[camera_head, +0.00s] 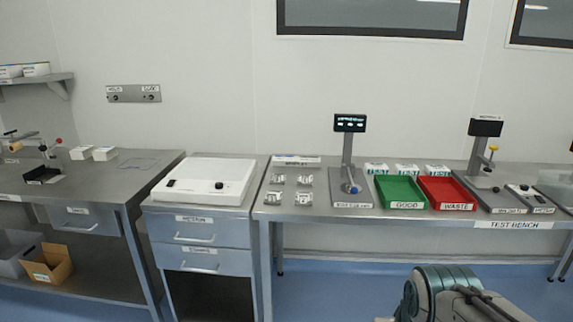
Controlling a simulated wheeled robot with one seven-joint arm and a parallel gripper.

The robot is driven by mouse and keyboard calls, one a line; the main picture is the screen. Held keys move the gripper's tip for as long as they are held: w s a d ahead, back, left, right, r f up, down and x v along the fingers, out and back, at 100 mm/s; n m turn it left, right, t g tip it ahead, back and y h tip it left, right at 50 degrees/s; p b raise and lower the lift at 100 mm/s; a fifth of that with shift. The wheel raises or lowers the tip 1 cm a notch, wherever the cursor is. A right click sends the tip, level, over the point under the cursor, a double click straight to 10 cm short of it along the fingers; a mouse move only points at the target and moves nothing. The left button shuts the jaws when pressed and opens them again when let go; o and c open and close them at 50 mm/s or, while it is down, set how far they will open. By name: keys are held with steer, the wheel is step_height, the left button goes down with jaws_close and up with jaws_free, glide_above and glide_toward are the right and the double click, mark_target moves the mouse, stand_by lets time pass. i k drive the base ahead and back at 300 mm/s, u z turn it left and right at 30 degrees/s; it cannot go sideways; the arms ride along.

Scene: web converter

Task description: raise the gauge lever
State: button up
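A gauge-like stand (479,155) with a dark display head stands at the right of the test bench. A small lever with a yellow end (492,149) sticks out at its right side. Its exact angle is too small to tell. A second stand (347,160) with a lit display and a blue knob (352,188) near its base stands left of the green tray. I cannot read which label names the gauge. My teal and grey arm shows at the bottom right, in front of the bench. My gripper's fingertips are not visible.
A green GOOD tray (378,194) and a red WASTE tray (424,197) lie between the stands. White boxes (407,168) stand behind them. A small device (530,198) and a clear bin (555,184) are right of the gauge. Blue floor (335,285) is free before the bench.

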mark_target(353, 191)
steer(key=u, duration=0.55)
steer(key=i, duration=0.55)
steer(key=u, duration=0.8)
steer(key=i, duration=0.7)
steer(key=z, duration=0.55)
steer(key=i, duration=0.9)
steer(key=z, duration=0.45)
steer(key=k, duration=1)
steer(key=z, duration=0.35)
